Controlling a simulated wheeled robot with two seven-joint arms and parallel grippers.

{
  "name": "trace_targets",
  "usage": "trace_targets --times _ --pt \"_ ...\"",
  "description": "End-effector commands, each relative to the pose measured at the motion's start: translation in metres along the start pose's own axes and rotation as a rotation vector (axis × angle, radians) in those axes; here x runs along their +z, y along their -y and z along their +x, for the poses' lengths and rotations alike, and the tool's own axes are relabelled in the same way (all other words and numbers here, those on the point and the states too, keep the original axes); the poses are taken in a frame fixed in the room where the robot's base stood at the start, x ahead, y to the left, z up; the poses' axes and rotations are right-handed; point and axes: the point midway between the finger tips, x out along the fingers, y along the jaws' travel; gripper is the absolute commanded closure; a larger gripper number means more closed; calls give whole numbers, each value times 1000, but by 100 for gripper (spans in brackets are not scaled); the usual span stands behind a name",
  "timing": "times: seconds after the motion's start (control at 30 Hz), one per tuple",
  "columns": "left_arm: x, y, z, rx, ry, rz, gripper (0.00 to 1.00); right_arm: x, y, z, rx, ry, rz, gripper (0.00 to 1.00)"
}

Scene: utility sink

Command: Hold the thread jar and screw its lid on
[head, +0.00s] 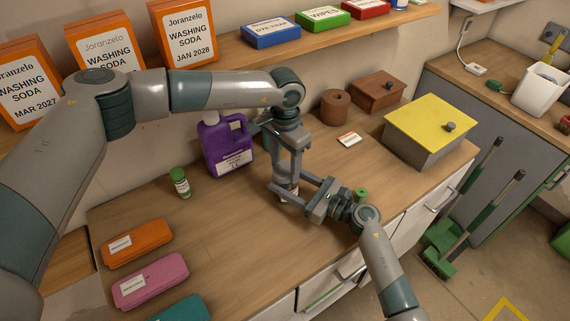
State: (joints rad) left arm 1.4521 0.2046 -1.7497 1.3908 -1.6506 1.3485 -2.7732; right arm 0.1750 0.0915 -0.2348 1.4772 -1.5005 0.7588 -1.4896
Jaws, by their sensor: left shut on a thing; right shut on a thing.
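The thread jar (289,194) stands at the middle of the wooden counter, mostly hidden by both grippers; only a small pale part shows. My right gripper (283,189) reaches in from the lower right, low over the counter, and is shut around the jar from the side. My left gripper (289,174) points down from above, directly over the jar, and is shut on what appears to be the lid. The lid itself is hidden between the fingers, so I cannot tell how it sits on the jar.
A purple jug (226,148) stands behind and left, a green-capped bottle (180,182) further left. Orange (137,243) and pink (151,281) cases lie front left. A brown roll (335,107), a card (349,139) and a yellow-lidded box (428,128) are right. A small green item (361,194) is beside my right wrist.

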Motion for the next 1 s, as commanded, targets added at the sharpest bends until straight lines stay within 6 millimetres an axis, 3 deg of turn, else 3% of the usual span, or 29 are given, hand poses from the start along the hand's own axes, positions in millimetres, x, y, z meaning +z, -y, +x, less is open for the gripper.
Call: trace_targets --times 0.2,0.47,0.5,0.57,1.0 --pt "0 0 -1 -1 -1 164 70 -1 0 0 0 -2 1 100" --pt "0 1 -1 -1 -1 170 70 -1 0 0 0 -2 1 100" --pt "0 1 -1 -1 -1 169 45 -1 0 0 0 -2 1 100" --pt "0 1 -1 -1 -1 169 31 -1 0 0 0 -2 1 100" --pt "0 0 -8 0 -1 168 31 -1 0 0 0 -2 1 100"
